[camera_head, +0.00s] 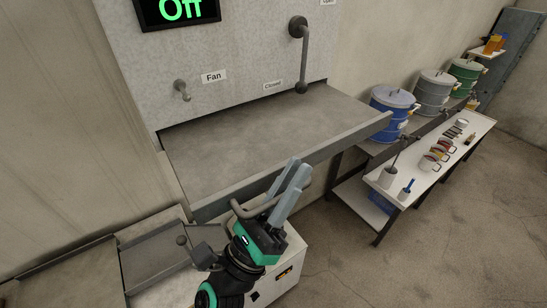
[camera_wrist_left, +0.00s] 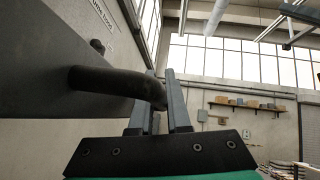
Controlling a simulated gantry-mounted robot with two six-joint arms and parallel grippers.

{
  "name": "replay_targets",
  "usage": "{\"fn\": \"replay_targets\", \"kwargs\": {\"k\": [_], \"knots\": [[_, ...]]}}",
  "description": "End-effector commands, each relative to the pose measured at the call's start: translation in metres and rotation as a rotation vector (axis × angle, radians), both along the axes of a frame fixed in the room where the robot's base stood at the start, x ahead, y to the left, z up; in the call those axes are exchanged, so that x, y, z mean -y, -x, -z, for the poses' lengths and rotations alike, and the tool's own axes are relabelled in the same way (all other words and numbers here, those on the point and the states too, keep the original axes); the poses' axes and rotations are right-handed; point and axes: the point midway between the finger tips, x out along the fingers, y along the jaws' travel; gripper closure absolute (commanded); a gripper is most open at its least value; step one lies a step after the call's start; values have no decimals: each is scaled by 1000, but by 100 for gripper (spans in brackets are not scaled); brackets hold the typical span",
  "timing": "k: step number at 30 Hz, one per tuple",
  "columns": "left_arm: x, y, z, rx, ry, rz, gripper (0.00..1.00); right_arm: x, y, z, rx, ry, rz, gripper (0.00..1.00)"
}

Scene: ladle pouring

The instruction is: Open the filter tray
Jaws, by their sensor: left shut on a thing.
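A wide grey tray (camera_head: 270,140) sits under the hood, with a raised metal rim along its front. A bent tubular handle (camera_head: 243,209) shows below that rim; where it is fixed is partly hidden by my gripper. My left gripper (camera_head: 289,178) is at the handle, its two pale fingers pointing up past the front rim. In the left wrist view, the dark curved handle (camera_wrist_left: 110,82) comes out of a dark panel (camera_wrist_left: 50,65) on the left. Its end lies between the fingers of my left gripper (camera_wrist_left: 162,85), which is shut on it. My right gripper is out of view.
A lever (camera_head: 302,60) on the hood wall hangs down near the "Closed" label (camera_head: 272,84). A smaller tray (camera_head: 160,255) is at lower left. A white table (camera_head: 440,175) with tools and several drums, including a blue one (camera_head: 391,110), stand to the right. Bare floor lies at lower right.

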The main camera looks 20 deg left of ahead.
Motion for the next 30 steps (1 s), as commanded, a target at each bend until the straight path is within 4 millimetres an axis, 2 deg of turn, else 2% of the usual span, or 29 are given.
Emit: {"fn": "replay_targets", "kwargs": {"k": [14, 15, 17, 26, 30], "knots": [[5, 4, 0, 1, 0, -1, 100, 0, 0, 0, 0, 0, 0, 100], [5, 4, 0, 1, 0, -1, 83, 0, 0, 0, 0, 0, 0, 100], [5, 4, 0, 0, -1, -1, 73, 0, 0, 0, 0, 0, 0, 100], [5, 4, 1, 0, 0, 0, 73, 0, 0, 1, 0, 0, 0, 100], [1, 12, 13, -1, -1, -1, 73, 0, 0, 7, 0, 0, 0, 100]]}}
